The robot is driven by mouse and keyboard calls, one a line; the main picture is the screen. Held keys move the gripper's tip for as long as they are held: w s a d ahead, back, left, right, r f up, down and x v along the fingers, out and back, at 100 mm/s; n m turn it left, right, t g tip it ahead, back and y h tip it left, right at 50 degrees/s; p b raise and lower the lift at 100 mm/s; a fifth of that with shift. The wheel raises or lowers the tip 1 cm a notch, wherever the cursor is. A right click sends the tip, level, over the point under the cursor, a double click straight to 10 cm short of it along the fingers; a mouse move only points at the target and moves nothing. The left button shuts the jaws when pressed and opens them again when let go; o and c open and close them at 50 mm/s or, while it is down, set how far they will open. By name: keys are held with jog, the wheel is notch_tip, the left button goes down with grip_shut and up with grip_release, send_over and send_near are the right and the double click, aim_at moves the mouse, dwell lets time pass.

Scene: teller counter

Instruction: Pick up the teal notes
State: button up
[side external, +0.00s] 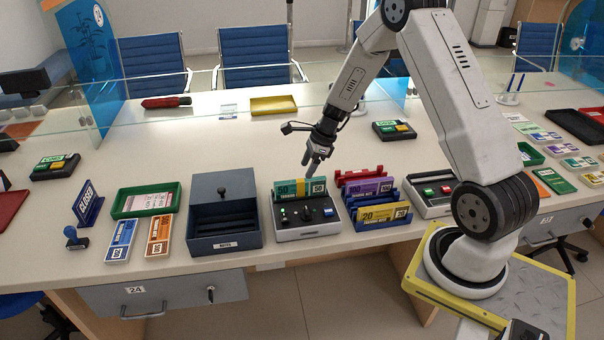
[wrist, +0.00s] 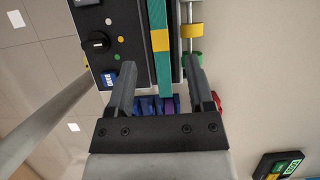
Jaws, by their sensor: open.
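The teal notes (side external: 288,187), marked 50 with a yellow band, stand on edge in a grey counting machine (side external: 306,229) with a dark panel. My gripper (side external: 311,175) is just above and beside the right part of the notes, pointing down. In the wrist view, my gripper (wrist: 159,62) is open, one finger on each side of the teal notes (wrist: 164,78), seen edge-on as a narrow strip with a yellow band. I see a gap between each finger and the strip. I cannot tell how far the fingertips reach down alongside the notes.
A blue rack with purple notes (side external: 368,187) and yellow notes (side external: 384,213) stands close on the right. A dark blue box (side external: 224,243) is on the left. A glass screen (side external: 230,105) runs behind. The counter behind the machine is mostly clear.

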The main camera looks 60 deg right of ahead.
aim_at(301, 180)
jog(key=shift+x, duration=1.35)
jog(key=shift+x, duration=2.6)
grip_shut()
